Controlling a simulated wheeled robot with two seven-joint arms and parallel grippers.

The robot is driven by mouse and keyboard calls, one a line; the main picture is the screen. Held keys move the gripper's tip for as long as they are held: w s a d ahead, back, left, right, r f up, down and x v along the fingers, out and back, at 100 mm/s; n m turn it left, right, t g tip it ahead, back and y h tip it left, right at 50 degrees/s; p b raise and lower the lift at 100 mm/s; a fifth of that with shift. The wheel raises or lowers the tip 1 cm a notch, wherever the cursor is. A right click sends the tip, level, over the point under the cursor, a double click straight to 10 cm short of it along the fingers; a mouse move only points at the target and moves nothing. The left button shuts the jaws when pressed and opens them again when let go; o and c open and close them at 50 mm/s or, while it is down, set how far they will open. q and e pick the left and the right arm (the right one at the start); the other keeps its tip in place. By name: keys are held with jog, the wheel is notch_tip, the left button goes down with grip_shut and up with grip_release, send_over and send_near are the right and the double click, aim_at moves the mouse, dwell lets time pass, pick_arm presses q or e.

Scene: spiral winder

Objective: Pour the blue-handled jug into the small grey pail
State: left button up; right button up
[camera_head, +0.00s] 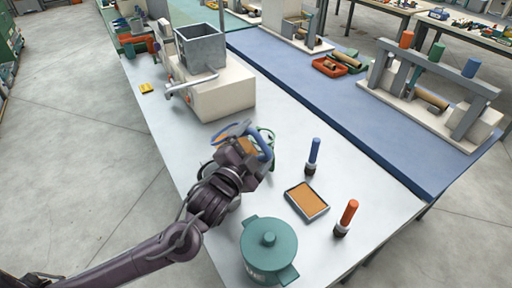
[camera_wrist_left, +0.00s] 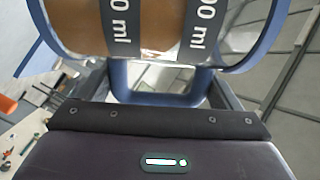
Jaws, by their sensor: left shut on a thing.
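My left gripper (camera_head: 250,155) is shut on the blue-handled jug (camera_head: 234,130) and holds it over the pale bench top. The jug is clear with a blue rim and handle, looks tilted, and has orange-brown contents. In the left wrist view the jug (camera_wrist_left: 145,25) fills the top, with "ml" bands on its wall and the blue handle between the fingers. A grey rounded shape partly shows under my left wrist; I cannot tell whether it is the small grey pail. No pail shows clearly. My right gripper is out of view.
A teal lidded pot (camera_head: 268,250) stands at the near edge. A shallow tray (camera_head: 306,201), a blue-handled tool (camera_head: 313,155) and an orange-handled tool (camera_head: 347,217) are to the right. A machine with a grey square hopper (camera_head: 201,48) stands behind. A yellow piece (camera_head: 146,88) lies left.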

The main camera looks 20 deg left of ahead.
aim_at(235, 125)
pick_arm(q)
jog(key=shift+w+a+r+n, duration=0.1)
jog(key=shift+a+r+n, duration=0.35)
jog(key=shift+n, duration=0.55)
jog(key=n, duration=0.1)
jog(key=a+n, duration=0.1)
jog(key=n+p, duration=0.1)
jog(key=shift+w+a+r, duration=0.2)
jog(key=shift+a+r, duration=0.05)
jog(key=a+n+p, duration=0.2)
jog(key=a+n, duration=0.1)
jog(key=w+a+n+p, duration=0.1)
jog(key=n+p, duration=0.1)
jog(key=shift+a+f, duration=0.25)
jog(key=shift+f, duration=0.15)
jog(key=shift+a+f+n+p, duration=0.1)
jog(key=shift+a+n+p, duration=0.2)
jog(key=shift+a+n, duration=0.2)
dwell(0.8)
jog(key=shift+d, duration=0.15)
dwell(1.7)
